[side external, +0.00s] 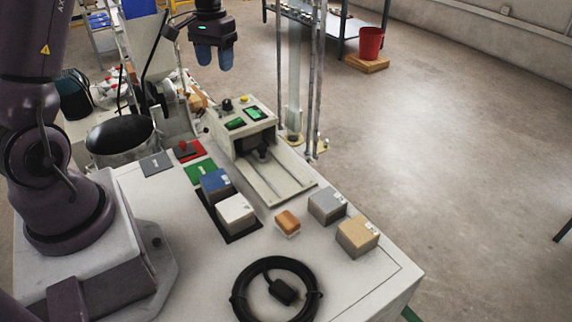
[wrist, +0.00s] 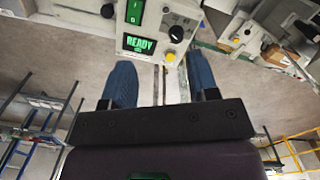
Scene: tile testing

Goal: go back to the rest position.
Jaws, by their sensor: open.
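My gripper (side external: 214,62) hangs in the upper middle of the side view, fingers pointing down, above and behind the testing machine (side external: 257,127). Its two blue fingers stand apart with nothing between them. In the wrist view the fingers (wrist: 162,76) are also spread and empty. Beyond them, the machine's front panel (wrist: 155,58) shows a green display reading READY.
On the table (side external: 340,292) are a blue block (side external: 215,183), a white block (side external: 236,213) on a black pad, a grey block (side external: 327,204), a tan block (side external: 357,236), an orange sponge-like piece (side external: 287,222) and a coiled black cable (side external: 237,300). Vertical posts (side external: 315,80) stand right of my gripper.

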